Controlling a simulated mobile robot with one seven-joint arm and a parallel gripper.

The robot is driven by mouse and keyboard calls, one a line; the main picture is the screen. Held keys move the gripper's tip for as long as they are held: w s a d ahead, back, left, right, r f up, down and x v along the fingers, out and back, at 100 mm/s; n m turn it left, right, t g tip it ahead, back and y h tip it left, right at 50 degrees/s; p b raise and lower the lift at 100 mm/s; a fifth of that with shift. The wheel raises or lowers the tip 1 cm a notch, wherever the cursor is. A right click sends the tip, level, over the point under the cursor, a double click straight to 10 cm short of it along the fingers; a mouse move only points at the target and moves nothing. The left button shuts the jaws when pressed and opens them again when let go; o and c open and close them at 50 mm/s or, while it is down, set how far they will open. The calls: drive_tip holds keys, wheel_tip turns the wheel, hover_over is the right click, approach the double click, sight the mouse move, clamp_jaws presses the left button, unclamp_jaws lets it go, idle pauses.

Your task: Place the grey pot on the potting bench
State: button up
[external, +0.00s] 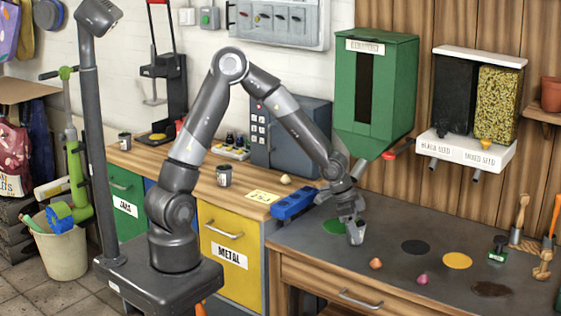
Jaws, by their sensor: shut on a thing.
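My gripper (352,226) points down over the left part of the potting bench (315,250), which has a dark grey top and a wooden front. It is shut on the grey pot (356,235), a small grey cup that is partly hidden by the fingers. The pot is near the bench top. I cannot tell whether it touches the surface.
A green disc (333,226) lies just behind the pot. A blue tray (294,203) stands left, and a green dispenser (374,90) hangs behind.

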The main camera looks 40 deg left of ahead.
drive_tip(key=o, duration=1)
drive_tip(key=shift+f, duration=0.15)
drive_tip(key=shift+o, duration=0.2)
drive_tip(key=v, duration=1.2)
